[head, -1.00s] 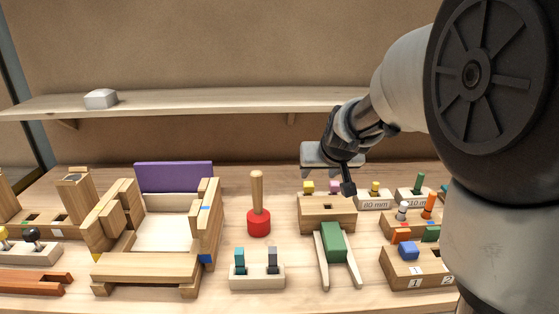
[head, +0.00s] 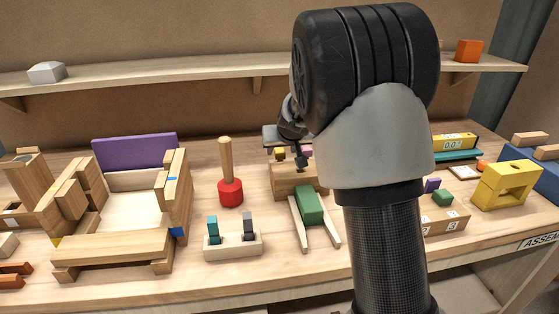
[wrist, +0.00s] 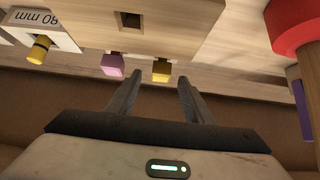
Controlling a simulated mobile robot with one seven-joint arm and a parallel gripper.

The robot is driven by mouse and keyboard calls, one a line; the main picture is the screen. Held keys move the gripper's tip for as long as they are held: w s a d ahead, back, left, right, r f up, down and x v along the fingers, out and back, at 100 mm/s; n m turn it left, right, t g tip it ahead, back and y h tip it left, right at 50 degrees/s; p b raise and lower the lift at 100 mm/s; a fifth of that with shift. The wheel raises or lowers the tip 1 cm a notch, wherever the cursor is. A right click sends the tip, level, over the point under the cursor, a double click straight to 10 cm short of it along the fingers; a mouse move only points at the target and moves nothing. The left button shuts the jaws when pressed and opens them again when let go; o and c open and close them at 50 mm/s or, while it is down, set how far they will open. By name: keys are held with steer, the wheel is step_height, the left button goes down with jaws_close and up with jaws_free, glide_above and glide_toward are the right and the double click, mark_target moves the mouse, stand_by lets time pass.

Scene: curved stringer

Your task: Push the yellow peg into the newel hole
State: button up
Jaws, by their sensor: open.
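A small square-ended yellow peg (wrist: 161,70) shows at the edge of a wooden block (wrist: 205,25) in the wrist view, beside a pink peg (wrist: 112,65). I cannot tell whether the yellow peg sits in the block or behind it. The block's top has a square hole (wrist: 130,20). My gripper (wrist: 158,83) is open and empty, its fingertips either side of the yellow peg's line and apparently short of it. In the head view the yellow peg (head: 279,153) shows behind the block (head: 290,182), and my arm hides much of that area.
A block labelled 80 mm (wrist: 45,25) holds a round yellow peg. A red-based mallet (head: 230,192) and a purple board (head: 135,153) stand left. A green clamp-like piece (head: 309,205) is in front of the block. A shelf (head: 190,80) runs behind.

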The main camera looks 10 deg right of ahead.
mark_target(280, 151)
steer(key=b+x, duration=0.1)
steer(key=x, duration=0.4)
steer(key=shift+f, duration=0.1)
steer(key=shift+c, duration=0.4)
steer(key=c, duration=1)
